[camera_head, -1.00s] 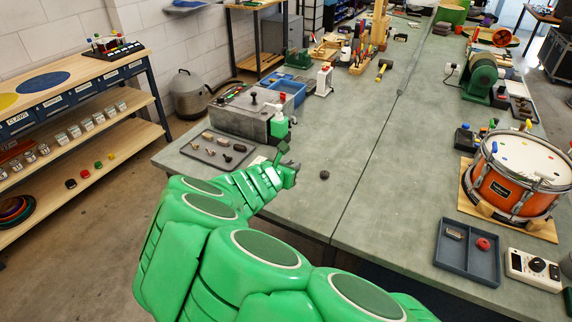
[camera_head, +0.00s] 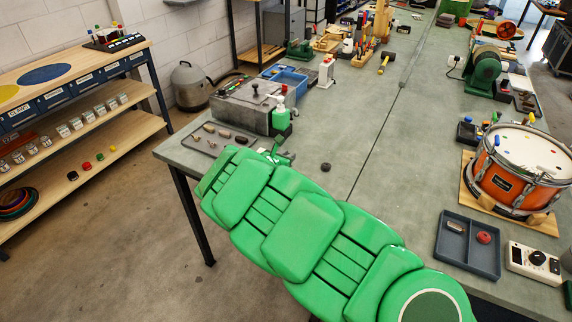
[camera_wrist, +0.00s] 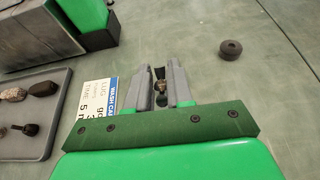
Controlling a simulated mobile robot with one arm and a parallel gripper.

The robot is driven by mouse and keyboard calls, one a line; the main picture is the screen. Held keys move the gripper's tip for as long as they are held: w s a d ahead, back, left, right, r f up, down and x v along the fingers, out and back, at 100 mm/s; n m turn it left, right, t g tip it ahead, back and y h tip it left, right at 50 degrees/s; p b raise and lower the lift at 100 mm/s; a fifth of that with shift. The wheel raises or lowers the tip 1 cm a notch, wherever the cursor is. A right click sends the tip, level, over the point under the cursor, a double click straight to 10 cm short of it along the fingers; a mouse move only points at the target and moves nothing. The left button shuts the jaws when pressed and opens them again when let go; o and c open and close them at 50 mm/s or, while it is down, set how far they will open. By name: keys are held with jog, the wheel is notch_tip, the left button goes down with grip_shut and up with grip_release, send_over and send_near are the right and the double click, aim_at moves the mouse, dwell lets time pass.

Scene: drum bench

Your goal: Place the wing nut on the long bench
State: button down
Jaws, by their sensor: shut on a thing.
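The long bench (camera_head: 345,120) has a grey-green top and runs away from me. My gripper (camera_head: 285,157) is low over its near left part, mostly hidden behind my own green arm in the head view. In the wrist view my gripper (camera_wrist: 162,92) has its two grey fingers closed around a small brownish, brass-like thing, which appears to be the wing nut (camera_wrist: 160,92). Its shape is hard to make out between the fingers. Bench top lies beneath the fingers; I cannot tell whether the nut touches it.
A dark round puck (camera_head: 326,167) sits right of my gripper. A grey tray (camera_wrist: 30,135) with small parts and a printed card (camera_wrist: 98,104) lie to the left. Bare bench lies further right, before the drum (camera_head: 520,170).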

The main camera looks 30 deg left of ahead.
jog(key=shift+w+a+f, duration=0.3)
jog(key=shift+a+f, duration=0.05)
jog(key=shift+f, duration=1.65)
jog(key=shift+f, duration=0.2)
jog(key=c, duration=1)
grip_release()
jog(key=shift+r, duration=0.1)
jog(key=shift+r, duration=0.15)
jog(key=v, duration=1.2)
